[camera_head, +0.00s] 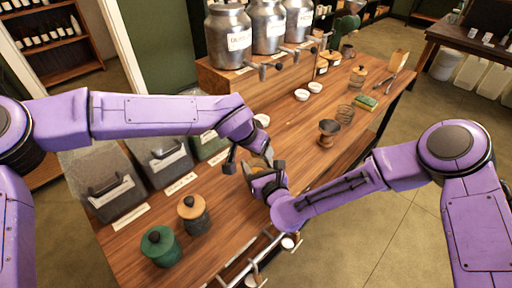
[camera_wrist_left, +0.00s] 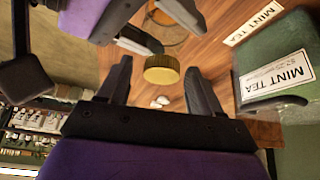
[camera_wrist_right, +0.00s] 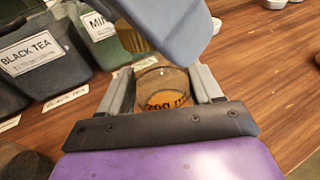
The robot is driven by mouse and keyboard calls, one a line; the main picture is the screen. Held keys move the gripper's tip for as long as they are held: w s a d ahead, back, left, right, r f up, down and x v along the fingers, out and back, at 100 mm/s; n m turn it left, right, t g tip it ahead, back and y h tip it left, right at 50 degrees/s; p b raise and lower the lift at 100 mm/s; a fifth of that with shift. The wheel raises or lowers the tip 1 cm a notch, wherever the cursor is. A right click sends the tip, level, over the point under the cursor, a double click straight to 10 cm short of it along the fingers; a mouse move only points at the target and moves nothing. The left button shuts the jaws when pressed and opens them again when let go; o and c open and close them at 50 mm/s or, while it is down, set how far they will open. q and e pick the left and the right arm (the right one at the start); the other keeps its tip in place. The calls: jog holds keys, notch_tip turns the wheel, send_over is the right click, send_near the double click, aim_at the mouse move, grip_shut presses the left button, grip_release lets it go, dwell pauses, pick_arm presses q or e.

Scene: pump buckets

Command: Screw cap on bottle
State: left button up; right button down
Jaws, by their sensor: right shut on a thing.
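A clear jar with amber contents and an orange label (camera_wrist_right: 165,90) sits between the fingers of my right gripper (camera_wrist_right: 160,85) in the right wrist view. That gripper (camera_head: 262,170) is shut on the jar near the table's middle. A round, ribbed gold cap (camera_wrist_left: 162,70) shows between the fingers of my left gripper (camera_wrist_left: 158,75) in the left wrist view. Gaps show on both sides of it, so that gripper looks open. I cannot tell what supports the cap. My left gripper (camera_head: 240,160) is just beside the right one in the head view, and they hide the jar there.
Dark tea bins (camera_head: 110,190) line the table's left side. A green lidded jar (camera_head: 161,247) and a wooden-lidded jar (camera_head: 194,214) stand at the front. Metal dispensers (camera_head: 228,40) stand at the back. A dark wooden cup (camera_head: 328,132) is to the right. Wood between is clear.

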pick_arm(q)
jog(key=shift+r, duration=0.1)
notch_tip(320, 180, up, 4)
jog(key=shift+r, duration=0.2)
jog(key=shift+c, duration=0.4)
